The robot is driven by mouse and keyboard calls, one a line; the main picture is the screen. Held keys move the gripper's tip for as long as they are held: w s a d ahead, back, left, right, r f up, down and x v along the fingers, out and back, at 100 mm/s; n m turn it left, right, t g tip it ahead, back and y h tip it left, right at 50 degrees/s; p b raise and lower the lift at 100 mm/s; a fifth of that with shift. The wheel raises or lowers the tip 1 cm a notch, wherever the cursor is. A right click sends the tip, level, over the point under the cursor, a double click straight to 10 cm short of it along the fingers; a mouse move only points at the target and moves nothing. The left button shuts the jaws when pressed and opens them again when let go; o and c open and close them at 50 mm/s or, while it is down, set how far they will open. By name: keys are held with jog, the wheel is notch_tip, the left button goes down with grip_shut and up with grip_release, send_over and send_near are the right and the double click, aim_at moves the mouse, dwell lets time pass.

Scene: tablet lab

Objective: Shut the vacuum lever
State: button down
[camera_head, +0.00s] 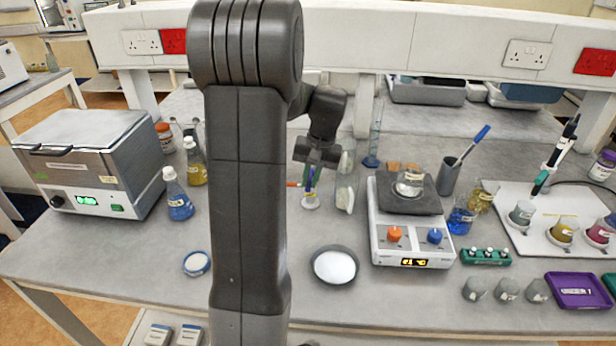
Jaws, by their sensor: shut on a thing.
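My gripper (311,178) is at the middle of the bench, behind my upright arm link, pointing down. Its jaws are closed on a slim purple-blue upright piece (311,183), small in the picture. A small pale round foot (310,202) shows directly below; I cannot tell whether it belongs to that piece. I cannot clearly make out a vacuum lever. A short orange piece (293,184) shows just left of the jaws. My arm hides part of the bench here.
Farther right is a hotplate (412,250) with a beaker (409,183). A dish of white powder (334,266) lies in front. Bottles (179,200) and a grey lidded bath (82,160) stand left.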

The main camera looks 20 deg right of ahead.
jog(key=shift+d, duration=0.1)
jog(key=c, duration=1.5)
grip_release()
jog(key=r, duration=0.4)
jog(key=d+r, duration=0.1)
jog(key=r, duration=0.4)
jog(key=s+d+r+b, duration=0.1)
jog(key=r, duration=0.3)
jog(key=shift+s+d+r, duration=0.1)
jog(key=shift+d+r, duration=0.1)
jog(key=shift+r, duration=0.15)
jog(key=f, duration=0.4)
jog(key=a+f, duration=0.1)
jog(key=f, duration=0.4)
jog(key=w+a+f+p, duration=0.1)
jog(key=f, duration=0.3)
jog(key=shift+a+f, duration=0.15)
jog(key=shift+a, duration=0.05)
jog(key=shift+w+a+f, duration=0.1)
jog(key=shift+w+f, duration=0.05)
jog(key=shift+f, duration=0.1)
jog(key=shift+a+m, duration=0.15)
jog(key=shift+m, duration=0.15)
